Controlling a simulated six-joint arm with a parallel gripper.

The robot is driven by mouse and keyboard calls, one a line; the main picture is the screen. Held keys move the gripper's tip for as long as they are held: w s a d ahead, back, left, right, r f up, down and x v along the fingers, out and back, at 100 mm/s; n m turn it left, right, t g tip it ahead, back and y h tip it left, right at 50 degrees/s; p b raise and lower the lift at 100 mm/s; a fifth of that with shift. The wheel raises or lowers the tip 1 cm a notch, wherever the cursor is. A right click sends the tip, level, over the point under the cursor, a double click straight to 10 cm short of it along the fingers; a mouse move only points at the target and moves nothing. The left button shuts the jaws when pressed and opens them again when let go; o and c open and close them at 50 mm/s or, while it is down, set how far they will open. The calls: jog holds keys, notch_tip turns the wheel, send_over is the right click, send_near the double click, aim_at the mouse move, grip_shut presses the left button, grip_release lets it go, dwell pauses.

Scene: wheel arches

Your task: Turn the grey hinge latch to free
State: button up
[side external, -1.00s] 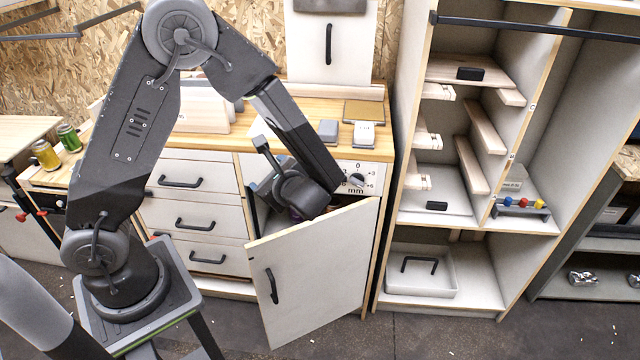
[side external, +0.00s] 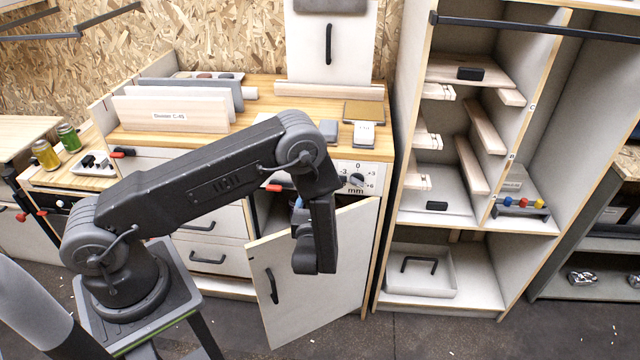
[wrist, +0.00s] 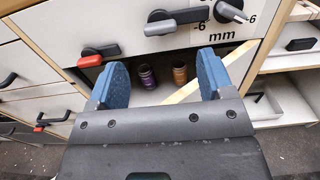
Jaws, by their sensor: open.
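In the wrist view a latch with a dark handle and grey end (wrist: 178,20) is on the white cabinet front, above the opening and left of the dial; its handle lies nearly level. My arm hides it in the side view. My gripper (wrist: 163,80) has two blue fingers spread wide with nothing between them. It points at the open cabinet, below the grey latch and apart from it. In the side view only a bit of blue finger shows beside my wrist.
The cabinet door (side external: 315,275) stands open under my wrist. A red-ended latch (wrist: 98,56) sits left of the grey one. A dial (wrist: 231,11) is to its right. A purple can (wrist: 147,76) and an orange can (wrist: 180,74) stand inside the cabinet.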

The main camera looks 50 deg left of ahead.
jog(key=x, duration=0.9)
jog(key=shift+c, duration=0.2)
jog(key=shift+s, duration=0.1)
jog(key=c, duration=1.2)
